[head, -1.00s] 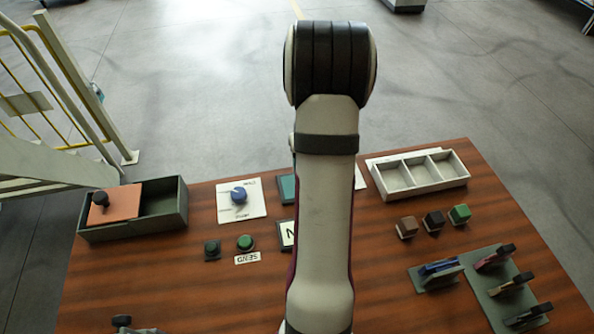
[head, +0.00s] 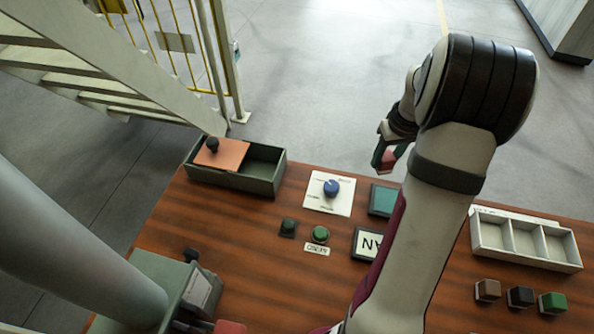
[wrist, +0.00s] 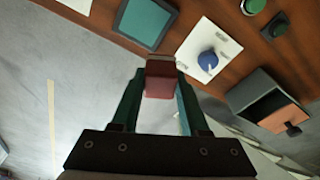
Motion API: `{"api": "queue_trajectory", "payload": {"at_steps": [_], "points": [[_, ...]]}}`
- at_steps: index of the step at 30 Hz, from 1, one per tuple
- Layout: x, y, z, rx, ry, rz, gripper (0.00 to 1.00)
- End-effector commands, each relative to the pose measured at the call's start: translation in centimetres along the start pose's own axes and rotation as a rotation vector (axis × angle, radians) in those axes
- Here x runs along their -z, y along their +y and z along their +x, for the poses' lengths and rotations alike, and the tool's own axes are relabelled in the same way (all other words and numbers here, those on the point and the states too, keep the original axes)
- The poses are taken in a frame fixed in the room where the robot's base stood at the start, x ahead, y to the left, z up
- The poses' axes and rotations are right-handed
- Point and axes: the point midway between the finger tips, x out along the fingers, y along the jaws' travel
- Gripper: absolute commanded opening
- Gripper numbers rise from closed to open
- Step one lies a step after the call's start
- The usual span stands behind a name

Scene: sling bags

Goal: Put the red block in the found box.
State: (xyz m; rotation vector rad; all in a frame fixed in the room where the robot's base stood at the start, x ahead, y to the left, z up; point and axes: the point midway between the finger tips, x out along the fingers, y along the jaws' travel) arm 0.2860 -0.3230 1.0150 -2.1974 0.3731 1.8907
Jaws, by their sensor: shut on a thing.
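My gripper (head: 388,157) is up in the air beyond the table's far edge, shut on the red block (wrist: 159,80). In the wrist view the block sits between the green fingertips (wrist: 158,92), and a pale brown end shows at its top. In the head view, only a little of the red block (head: 387,160) shows between the fingers. I cannot read the word "found" on any box. A dark green box (head: 262,182) with an orange lid over its left part stands at the table's far left; its right part is open.
A white tray (head: 524,265) with three empty compartments lies at the right, with brown, black and green blocks before it. A blue knob (head: 331,187) on a white plate, two buttons, a teal screen (head: 383,200) and a sign lie mid-table. A stair railing stands behind the green box.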

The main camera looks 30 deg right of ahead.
Motion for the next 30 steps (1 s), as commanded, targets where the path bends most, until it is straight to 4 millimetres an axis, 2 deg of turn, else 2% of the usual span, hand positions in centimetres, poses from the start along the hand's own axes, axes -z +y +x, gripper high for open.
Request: {"api": "queue_trajectory", "payload": {"at_steps": [1,3,5,6,9,12,15,18,20,24,30], "points": [[2.1,-2.3,0.5,0.012,-0.001,-0.074,0.0],[5.0,-6.1,1.1,0.029,-0.001,-0.187,0.0],[7.3,-9.8,1.5,0.044,0.0,-0.286,0.0],[8.6,-12.4,1.9,0.054,0.0,-0.352,0.0],[10.8,-18.5,2.5,0.075,-0.001,-0.497,0.0],[11.9,-23.5,2.9,0.092,0.0,-0.606,0.0],[12.3,-26.9,3.1,0.102,0.001,-0.679,0.0],[12.4,-28.6,3.4,0.108,0.0,-0.714,0.0],[12.2,-28.9,4.4,0.11,-0.003,-0.722,0.0],[11.6,-29.0,7.9,0.111,-0.004,-0.722,0.0],[11.2,-28.9,10.9,0.11,-0.003,-0.721,0.0]]}}
